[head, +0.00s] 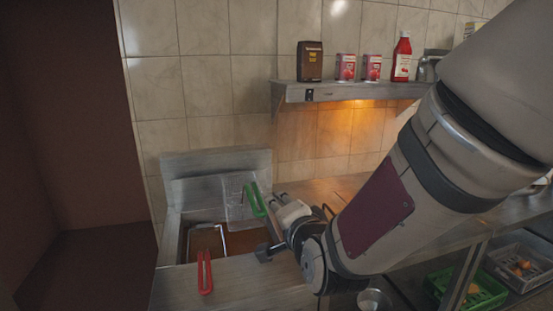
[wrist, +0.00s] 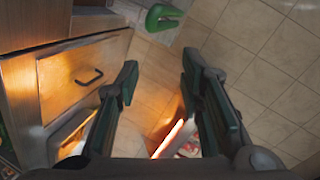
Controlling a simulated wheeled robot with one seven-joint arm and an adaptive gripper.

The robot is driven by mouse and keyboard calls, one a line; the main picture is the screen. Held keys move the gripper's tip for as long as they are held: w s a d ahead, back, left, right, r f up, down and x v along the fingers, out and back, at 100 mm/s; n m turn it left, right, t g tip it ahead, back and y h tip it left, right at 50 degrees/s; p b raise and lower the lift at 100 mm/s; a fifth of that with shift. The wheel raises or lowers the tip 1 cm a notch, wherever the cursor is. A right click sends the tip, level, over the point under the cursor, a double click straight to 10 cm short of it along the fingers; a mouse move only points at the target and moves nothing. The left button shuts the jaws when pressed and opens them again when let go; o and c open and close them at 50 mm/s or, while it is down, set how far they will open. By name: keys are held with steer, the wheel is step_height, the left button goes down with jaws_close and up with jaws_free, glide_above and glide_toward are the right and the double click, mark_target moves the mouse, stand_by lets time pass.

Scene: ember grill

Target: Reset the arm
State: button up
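My arm reaches in from the right in the head view, and my gripper (head: 266,252) is by the right side of the fryer (head: 216,163). In the wrist view my gripper (wrist: 158,78) has its two dark fingers spread apart, with nothing held between them. A green handle (head: 255,199) stands up from a fryer basket, close to my wrist. A green handle also shows beyond the fingers in the wrist view (wrist: 163,17). A red handle (head: 205,273) sits at the fryer's front. My arm hides part of the counter.
A green crate (head: 465,290) and a grey crate (head: 520,264) are low at the right. A metal pot (head: 374,300) is below my arm.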

steer(key=s+d+r+n+g+h, duration=0.1)
steer(key=s+d+n+g, duration=0.2)
steer(key=s+d, duration=0.3)
steer(key=s+d+r+n+g+h, duration=0.1)
steer(key=s+d+n+g, duration=0.2)
steer(key=s, duration=0.9)
steer(key=s+d+n+g+h, duration=0.1)
steer(key=s+d+n+g, duration=0.2)
steer(key=s+d, duration=0.6)
steer(key=shift+r+n+h, duration=0.4)
steer(key=shift+n, duration=0.2)
